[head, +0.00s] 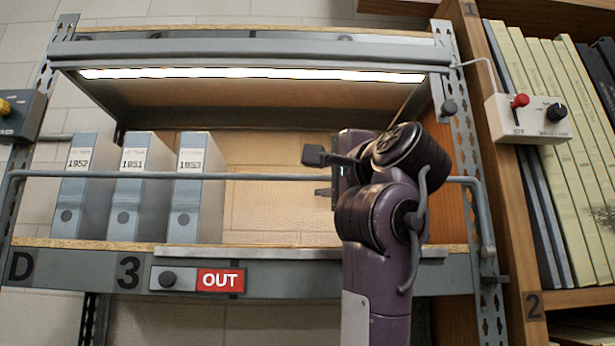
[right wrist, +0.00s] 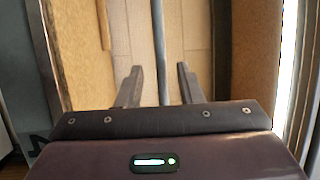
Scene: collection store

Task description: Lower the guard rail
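The guard rail (head: 262,176) is a thin grey bar across the front of the lit shelf, raised in front of the binders. Its right end bends down along the post (head: 480,215). My right gripper (head: 318,173) is at the rail's right half, with one finger above the bar and one below. In the right wrist view, the rail (right wrist: 159,45) runs between the open fingers (right wrist: 158,85); whether either finger touches it I cannot tell. My arm hides the rail to the right of the gripper. My left gripper is not in view.
Several grey binders (head: 134,185) stand at the shelf's left; its middle is empty. A slider plate with a red OUT sign (head: 220,280) is on the shelf's front edge. A lamp (head: 250,74) hangs above. A control box (head: 530,119) and a bookcase (head: 515,240) stand close on the right.

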